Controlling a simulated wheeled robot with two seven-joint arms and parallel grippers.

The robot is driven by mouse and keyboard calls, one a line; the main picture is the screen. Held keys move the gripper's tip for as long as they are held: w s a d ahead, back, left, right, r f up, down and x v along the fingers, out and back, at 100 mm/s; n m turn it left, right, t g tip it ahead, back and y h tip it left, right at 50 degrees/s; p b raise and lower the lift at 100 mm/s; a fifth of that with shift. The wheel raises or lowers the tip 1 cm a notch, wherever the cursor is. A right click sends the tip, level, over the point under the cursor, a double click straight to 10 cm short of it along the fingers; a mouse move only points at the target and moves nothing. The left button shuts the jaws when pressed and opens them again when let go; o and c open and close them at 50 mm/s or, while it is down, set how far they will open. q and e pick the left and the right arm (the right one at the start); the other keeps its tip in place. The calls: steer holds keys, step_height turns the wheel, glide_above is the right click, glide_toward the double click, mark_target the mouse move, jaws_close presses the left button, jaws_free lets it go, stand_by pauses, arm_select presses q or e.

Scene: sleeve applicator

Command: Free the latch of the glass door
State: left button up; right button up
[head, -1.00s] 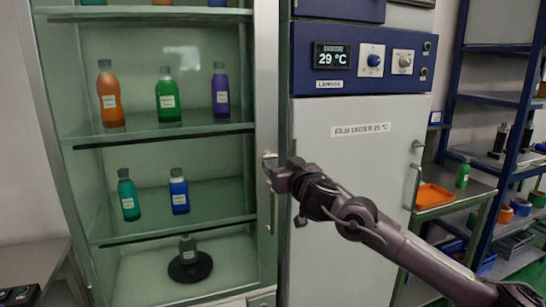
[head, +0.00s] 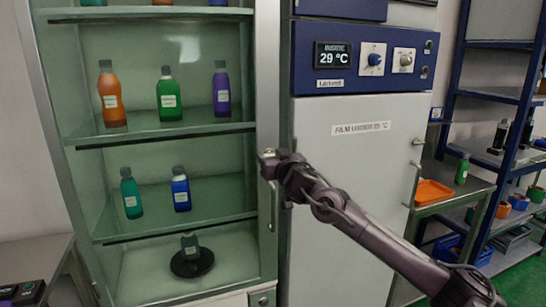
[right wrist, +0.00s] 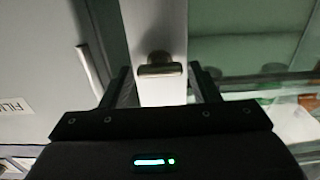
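The glass door (head: 266,90) is the tall cabinet front at the left, with a metal frame down its right edge. Its latch (head: 268,153) is a small metal piece on that frame, above the door's long handle (head: 273,205). In the right wrist view the latch (right wrist: 160,69) is a short bar across the pale frame. My right gripper (head: 276,162) is at the latch, partly covering it in the head view. In the right wrist view its fingers (right wrist: 160,76) are open, one on each side of the latch. Contact cannot be told. My left gripper is not in view.
Several coloured bottles stand on the cabinet's shelves, and a grey bottle (head: 190,245) stands on a black disc (head: 191,263). A white oven door (head: 345,200) with its own handle (head: 413,185) is close to the right. An orange tray (head: 433,192) lies on a side table.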

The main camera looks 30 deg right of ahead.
steer(key=c, duration=0.7)
steer(key=n+b, duration=0.1)
steer(key=n, duration=0.3)
steer(key=shift+a+f+b, duration=0.1)
steer(key=shift+b, duration=0.3)
steer(key=n+b, duration=0.1)
steer(key=n, duration=0.3)
steer(key=shift+a+n+b, duration=0.1)
steer(key=shift+n+b, duration=0.2)
steer(key=n+b, duration=0.1)
steer(key=n, duration=0.3)
steer(key=shift+f+n+b, duration=0.15)
steer(key=shift+n+b, duration=0.15)
steer(key=n+b, duration=0.1)
steer(key=n, duration=0.3)
steer(key=shift+n, duration=0.3)
